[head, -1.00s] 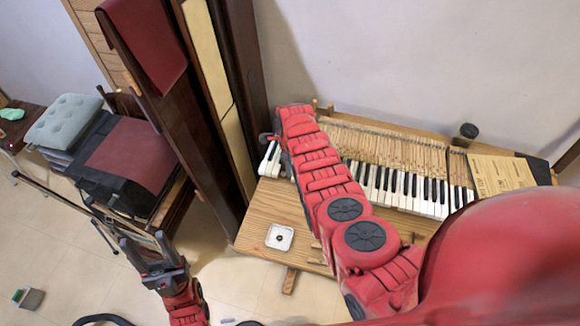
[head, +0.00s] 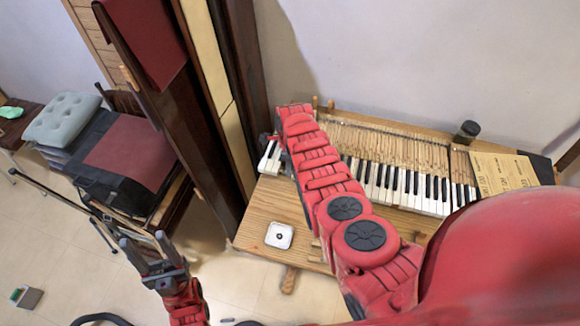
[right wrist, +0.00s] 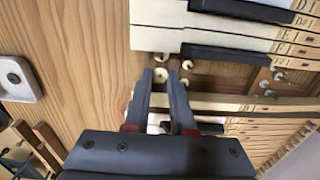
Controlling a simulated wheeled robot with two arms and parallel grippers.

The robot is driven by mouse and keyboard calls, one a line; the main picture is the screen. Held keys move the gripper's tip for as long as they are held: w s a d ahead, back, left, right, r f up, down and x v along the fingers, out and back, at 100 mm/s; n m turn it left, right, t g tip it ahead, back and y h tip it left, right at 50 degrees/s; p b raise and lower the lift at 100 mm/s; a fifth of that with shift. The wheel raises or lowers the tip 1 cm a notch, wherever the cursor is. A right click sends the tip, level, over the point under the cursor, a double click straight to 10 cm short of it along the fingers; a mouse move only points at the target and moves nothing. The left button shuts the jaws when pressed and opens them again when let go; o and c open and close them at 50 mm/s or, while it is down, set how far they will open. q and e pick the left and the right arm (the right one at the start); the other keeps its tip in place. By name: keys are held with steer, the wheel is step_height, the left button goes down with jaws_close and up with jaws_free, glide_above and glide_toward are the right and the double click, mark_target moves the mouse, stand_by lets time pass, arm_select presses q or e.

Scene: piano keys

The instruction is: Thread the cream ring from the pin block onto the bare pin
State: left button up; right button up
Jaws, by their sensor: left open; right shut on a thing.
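My right gripper (right wrist: 160,73) is shut on a small cream ring (right wrist: 160,75) between its fingertips, low over the wood by the gap in the keys. More pins (right wrist: 279,76) stand further right in the gap. I cannot tell which pin is bare, or whether the held ring is around one. In the head view my red right arm hides that gripper. My left gripper (head: 141,243) is open and empty, left of the wooden table.
The piano keys (head: 420,193) lie on the wooden table (head: 258,215). A white dish (head: 279,235) with a dark centre sits near its left front; it also shows in the right wrist view (right wrist: 32,92). Dark upright panels stand left of the table. A black jar (head: 466,132) stands behind the keys.

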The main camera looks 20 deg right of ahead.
steer(key=shift+f, duration=0.3)
stand_by(0.4)
steer(key=o, duration=0.3)
steer(key=shift+r, duration=0.1)
steer(key=shift+r+p, duration=0.9)
steer(key=shift+r, duration=0.15)
